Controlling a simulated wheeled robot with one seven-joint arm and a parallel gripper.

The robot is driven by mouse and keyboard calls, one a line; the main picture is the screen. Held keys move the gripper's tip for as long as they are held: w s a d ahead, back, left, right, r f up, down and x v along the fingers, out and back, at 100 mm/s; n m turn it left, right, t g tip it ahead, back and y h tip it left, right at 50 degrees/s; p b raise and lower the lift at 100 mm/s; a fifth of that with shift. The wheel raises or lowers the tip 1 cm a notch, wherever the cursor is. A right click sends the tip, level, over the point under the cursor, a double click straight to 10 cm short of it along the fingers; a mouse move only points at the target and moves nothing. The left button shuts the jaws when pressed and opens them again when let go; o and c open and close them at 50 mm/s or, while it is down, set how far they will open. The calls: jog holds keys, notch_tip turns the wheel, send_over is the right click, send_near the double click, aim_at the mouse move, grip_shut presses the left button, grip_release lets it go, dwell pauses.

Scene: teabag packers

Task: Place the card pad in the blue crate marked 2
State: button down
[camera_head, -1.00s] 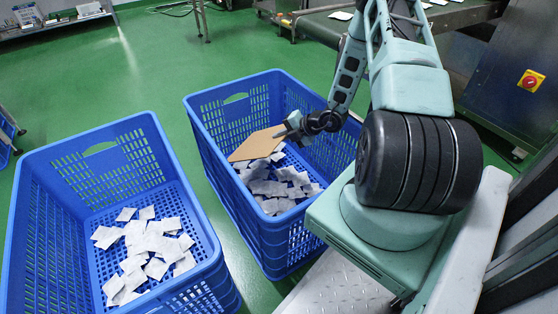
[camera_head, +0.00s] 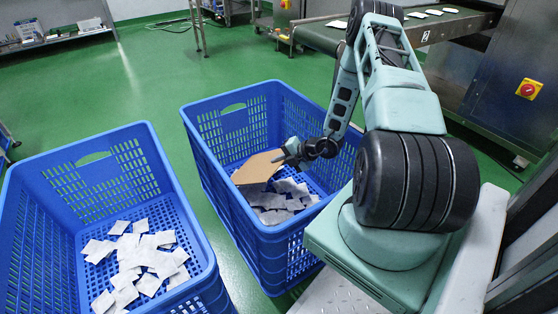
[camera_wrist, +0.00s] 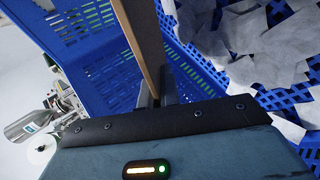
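The card pad (camera_head: 258,168) is a flat brown sheet. My gripper (camera_head: 287,153) is shut on its edge and holds it tilted over the inside of the right-hand blue crate (camera_head: 222,188), above white teabags. In the wrist view the pad (camera_wrist: 143,40) shows nearly edge-on between the fingers (camera_wrist: 154,92), with the crate's blue walls (camera_wrist: 95,50) around it. Whether the pad touches the teabags cannot be told. A second blue crate (camera_head: 60,165) stands to the left. No number is legible on either crate.
White teabags lie in the right crate (camera_head: 275,200) and the left crate (camera_head: 145,258). A narrow floor gap separates the crates. The green floor (camera_head: 150,75) behind is clear.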

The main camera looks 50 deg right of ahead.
jog(key=shift+f, duration=0.25)
jog(key=c, duration=1.6)
grip_release()
